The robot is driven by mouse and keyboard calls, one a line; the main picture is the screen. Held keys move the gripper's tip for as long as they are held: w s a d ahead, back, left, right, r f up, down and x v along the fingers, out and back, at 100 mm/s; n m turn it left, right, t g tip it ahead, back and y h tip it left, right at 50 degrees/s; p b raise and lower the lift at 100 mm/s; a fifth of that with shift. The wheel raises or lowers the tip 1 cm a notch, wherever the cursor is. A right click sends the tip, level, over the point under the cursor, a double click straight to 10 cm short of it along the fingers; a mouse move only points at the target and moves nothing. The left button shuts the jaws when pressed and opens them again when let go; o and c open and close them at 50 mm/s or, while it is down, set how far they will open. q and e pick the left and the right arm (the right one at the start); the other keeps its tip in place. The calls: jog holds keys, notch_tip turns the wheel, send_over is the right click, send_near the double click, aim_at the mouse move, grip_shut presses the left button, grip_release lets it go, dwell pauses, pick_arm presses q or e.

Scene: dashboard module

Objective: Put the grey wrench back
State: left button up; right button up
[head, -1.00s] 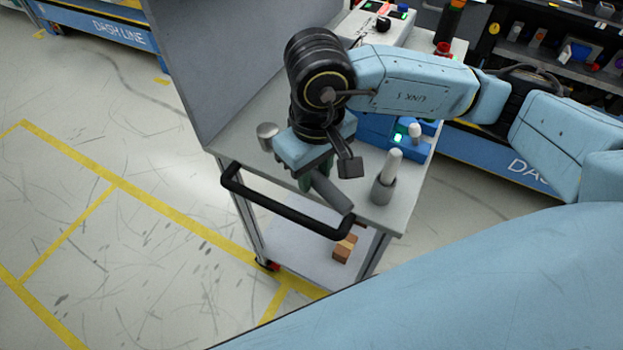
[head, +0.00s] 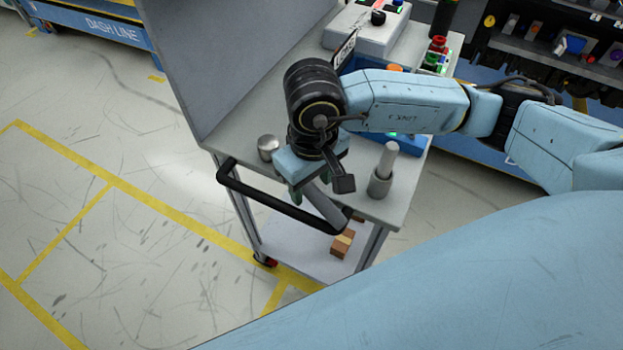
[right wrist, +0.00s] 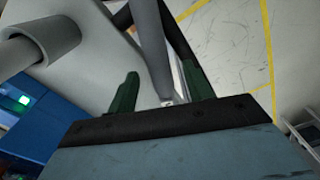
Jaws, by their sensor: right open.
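A plain grey bar, which I take to be the grey wrench (head: 325,208), slopes down at the cart's front edge, close to the black push handle. Its upper end is hidden under my right gripper. In the right wrist view the grey bar (right wrist: 151,45) runs away from me between the two green fingers. My right gripper (right wrist: 160,78) is open, one finger on each side of the bar, with gaps visible. In the head view its fingers are mostly hidden by the wrist. My left gripper is not in view.
The cart top (head: 240,130) holds a grey holder with a pale peg (head: 381,180), a round metal knob (head: 268,147), and a blue fixture (head: 410,145) behind my arm. The black handle (head: 270,208) juts out in front. Wooden blocks (head: 342,243) lie on the lower shelf.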

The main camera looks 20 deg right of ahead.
jog(key=shift+r, duration=0.1)
notch_tip(320, 180, up, 12)
jog(key=shift+p, duration=0.35)
jog(key=shift+s, duration=0.1)
